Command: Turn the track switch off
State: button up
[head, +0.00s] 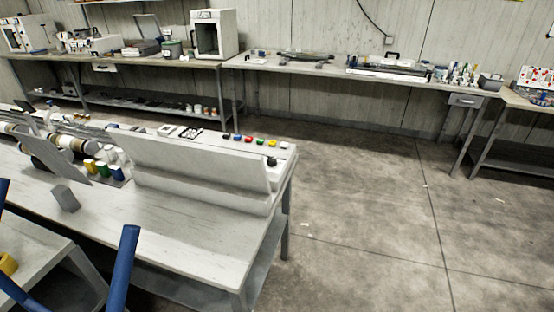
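I cannot make out the track switch for certain in the head view. On the near bench a light grey sloped housing (190,160) stands near the right end. A row of small coloured pieces (248,139), red, green, yellow and blue among them, lies along the bench behind it. A small dark piece (271,160) sits at the housing's right end. These are too small to tell whether any is a switch, or its state. My gripper is not in view.
The near bench (180,240) has a bare front top. A grey block (66,198) and spools (70,140) stand at its left. Blue bars (123,268) rise at the lower left. Workbenches (330,66) line the back wall. The concrete floor (390,220) at right is clear.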

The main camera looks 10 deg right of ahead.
aim_at(272, 161)
jog(key=i+j+u, duration=0.2)
jog(key=i+l+u, duration=0.8)
jog(key=l+u, duration=0.3)
jog(key=k, duration=0.1)
